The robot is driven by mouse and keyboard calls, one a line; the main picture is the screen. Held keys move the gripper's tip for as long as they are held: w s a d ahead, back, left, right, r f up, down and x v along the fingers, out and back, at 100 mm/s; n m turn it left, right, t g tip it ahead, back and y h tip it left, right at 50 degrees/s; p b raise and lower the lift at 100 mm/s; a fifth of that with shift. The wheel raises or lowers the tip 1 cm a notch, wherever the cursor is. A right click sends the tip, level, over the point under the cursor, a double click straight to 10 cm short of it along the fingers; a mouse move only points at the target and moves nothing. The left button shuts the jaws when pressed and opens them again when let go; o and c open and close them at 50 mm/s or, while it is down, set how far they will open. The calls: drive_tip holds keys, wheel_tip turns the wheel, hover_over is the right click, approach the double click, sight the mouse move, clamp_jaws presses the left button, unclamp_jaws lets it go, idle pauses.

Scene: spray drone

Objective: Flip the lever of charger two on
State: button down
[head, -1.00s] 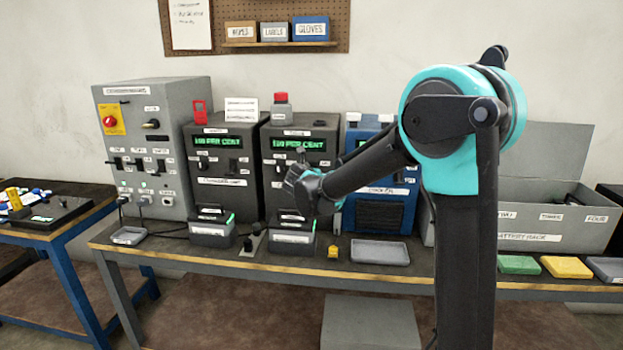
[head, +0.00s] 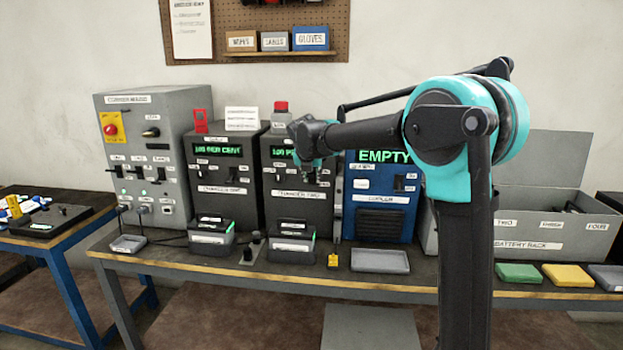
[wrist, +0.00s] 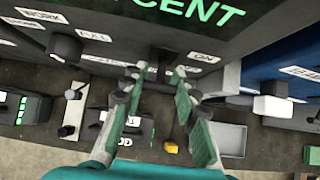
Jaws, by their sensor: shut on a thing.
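Charger two (head: 283,205) is a dark box in the middle of the bench with a lit green display, partly covered by my gripper. My gripper (head: 313,160) is at the upper right of its front face, below the display. In the wrist view the fingers (wrist: 156,80) point at the panel, one on each side of a dark lever (wrist: 162,60), near a label reading ON. They are shut on this lever. In the head view my gripper hides the lever, and its exact position is hard to tell.
Batteries in docks (head: 291,245), a small yellow item (head: 333,260) and a grey tray (head: 380,262) lie along the bench front.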

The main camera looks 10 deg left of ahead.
idle(0.3)
drive_tip(key=c, duration=1.1)
unclamp_jaws()
drive_tip(key=v, duration=1.2)
